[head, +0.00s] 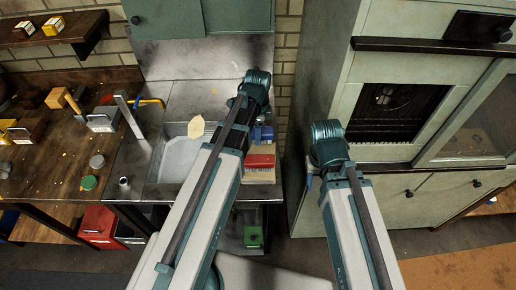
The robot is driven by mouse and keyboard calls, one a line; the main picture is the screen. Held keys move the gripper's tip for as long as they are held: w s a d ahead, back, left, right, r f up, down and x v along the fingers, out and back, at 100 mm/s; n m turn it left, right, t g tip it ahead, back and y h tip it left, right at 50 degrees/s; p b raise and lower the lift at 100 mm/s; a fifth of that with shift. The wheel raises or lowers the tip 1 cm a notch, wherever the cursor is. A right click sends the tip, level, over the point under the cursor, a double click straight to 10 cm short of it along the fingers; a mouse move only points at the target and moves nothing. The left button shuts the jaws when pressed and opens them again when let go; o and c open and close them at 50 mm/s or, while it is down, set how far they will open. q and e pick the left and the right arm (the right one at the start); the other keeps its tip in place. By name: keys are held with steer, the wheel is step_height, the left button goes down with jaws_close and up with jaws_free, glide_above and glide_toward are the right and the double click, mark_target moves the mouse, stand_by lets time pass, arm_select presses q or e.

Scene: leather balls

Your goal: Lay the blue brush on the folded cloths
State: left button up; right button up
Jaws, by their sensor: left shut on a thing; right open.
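My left gripper (260,123) is mostly behind its own wrist, above the right side of the sink counter. It is shut on the blue brush (265,134), of which only a small blue part shows. The folded cloths (261,161) form a small stack with red and pale layers on the counter's right end, just below the gripper in the picture. I cannot tell whether the brush touches them. My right gripper (311,178) is open, largely hidden by its wrist, in front of the pale green cabinet.
A metal sink (183,161) has a tan leaf-shaped piece (196,127) at its back edge. A wooden bench (55,150) at left holds tools, blocks and small jars. The cabinet (400,205) stands at right. A red box (98,226) is under the bench.

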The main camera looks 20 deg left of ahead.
mark_target(258, 149)
arm_select(q)
steer(key=shift+f+b, duration=2.05)
steer(key=shift+f, duration=0.6)
steer(key=shift+f, duration=0.2)
steer(key=o, duration=1.2)
steer(key=shift+r, duration=0.1)
steer(key=shift+r, duration=0.1)
